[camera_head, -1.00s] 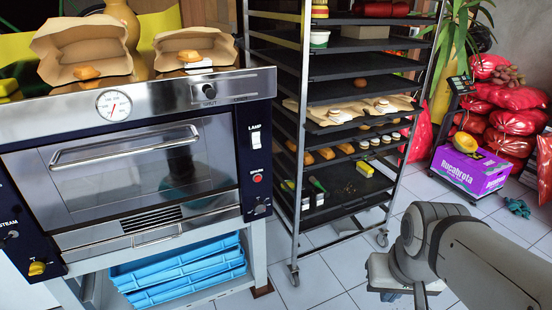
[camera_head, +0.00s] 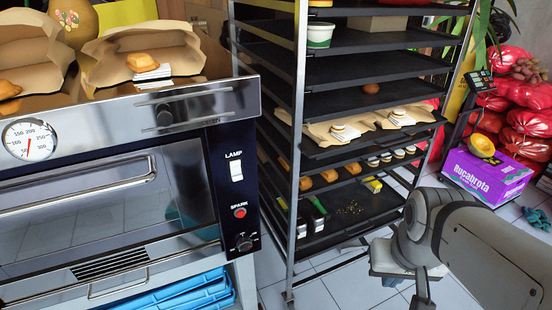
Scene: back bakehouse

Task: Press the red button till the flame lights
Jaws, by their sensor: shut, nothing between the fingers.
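The red button (camera_head: 239,212) is a small round one under the word SPARK on the dark right-hand panel of the oven (camera_head: 188,190). It sits below a white LAMP switch (camera_head: 236,171) and above a black knob (camera_head: 243,242). Nothing touches the button. No flame shows in the oven window (camera_head: 110,205), which is mostly reflections. My gripper (camera_head: 423,300) is at the lower right, partly cut by the bottom edge. It looks shut and empty, well to the right of the button, with the rack between them in the picture.
A tall metal rack (camera_head: 300,130) with dark trays stands just right of the oven panel. Paper bags with bread (camera_head: 148,60) lie on the oven top. Blue crates (camera_head: 190,293) are below it. A purple box (camera_head: 488,176) and red sacks (camera_head: 510,110) are at the right.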

